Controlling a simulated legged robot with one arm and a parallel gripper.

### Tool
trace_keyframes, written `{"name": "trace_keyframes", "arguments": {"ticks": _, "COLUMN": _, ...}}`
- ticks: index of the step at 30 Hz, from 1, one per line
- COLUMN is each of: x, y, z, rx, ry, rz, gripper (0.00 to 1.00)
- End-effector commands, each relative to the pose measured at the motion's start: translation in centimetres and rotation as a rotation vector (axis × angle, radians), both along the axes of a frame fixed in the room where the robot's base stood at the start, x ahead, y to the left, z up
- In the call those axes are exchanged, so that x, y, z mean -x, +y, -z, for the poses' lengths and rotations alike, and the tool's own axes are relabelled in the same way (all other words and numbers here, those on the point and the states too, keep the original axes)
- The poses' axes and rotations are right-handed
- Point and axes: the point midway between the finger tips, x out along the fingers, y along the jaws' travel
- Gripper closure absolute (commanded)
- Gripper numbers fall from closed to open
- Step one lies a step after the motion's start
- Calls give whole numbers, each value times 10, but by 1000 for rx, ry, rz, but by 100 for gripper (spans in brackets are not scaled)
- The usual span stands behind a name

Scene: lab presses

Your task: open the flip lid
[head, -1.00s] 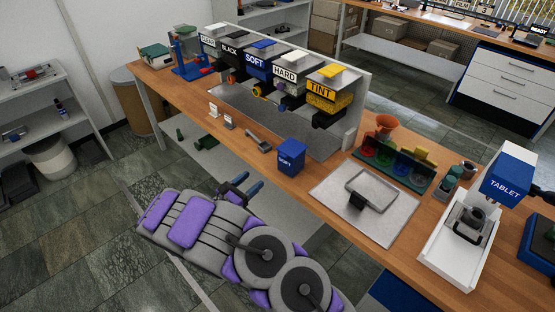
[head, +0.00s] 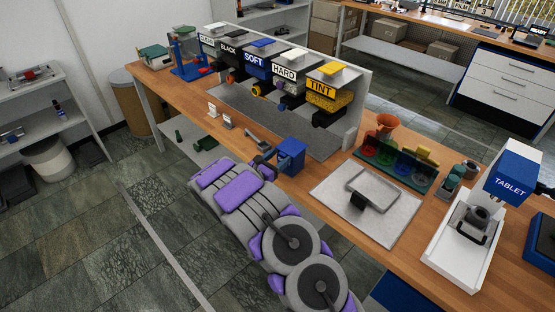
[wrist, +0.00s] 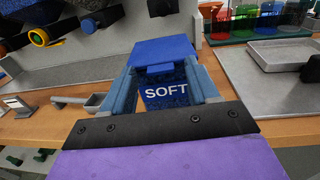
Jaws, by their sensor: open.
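A blue box marked SOFT (head: 291,158) stands upright at the bench's front edge. Its blue flip lid (wrist: 163,50) lies shut on top, with a lip at the near side. My gripper (head: 265,160) is just left of the box in the head view. In the wrist view my gripper (wrist: 162,85) is open, with one blue-grey finger at each side of the box's front (wrist: 166,92), below the lid. I cannot tell whether the fingers touch the box.
A row of labelled hoppers (head: 283,70) stands behind on the wooden bench (head: 260,190). A grey scoop (wrist: 78,101) lies left of the box. A grey mat with a tray (head: 372,188) is to the right. Coloured cups (head: 400,158) stand beyond it.

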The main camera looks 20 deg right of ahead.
Motion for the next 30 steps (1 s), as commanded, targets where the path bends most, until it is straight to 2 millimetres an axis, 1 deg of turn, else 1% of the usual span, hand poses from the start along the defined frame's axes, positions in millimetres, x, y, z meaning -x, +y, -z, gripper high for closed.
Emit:
{"name": "trace_keyframes", "arguments": {"ticks": 6, "x": 0, "y": 0, "z": 0, "rx": 0, "ry": 1, "rz": 0, "gripper": 40}}
{"name": "trace_keyframes", "arguments": {"ticks": 24, "x": 0, "y": 0, "z": 0, "rx": 0, "ry": 1, "rz": -1, "gripper": 98}}
{"name": "trace_keyframes", "arguments": {"ticks": 25, "x": 0, "y": 0, "z": 0, "rx": 0, "ry": 1, "rz": -1, "gripper": 100}}
{"name": "trace_keyframes", "arguments": {"ticks": 30, "x": 0, "y": 0, "z": 0, "rx": 0, "ry": 1, "rz": -1, "gripper": 100}}
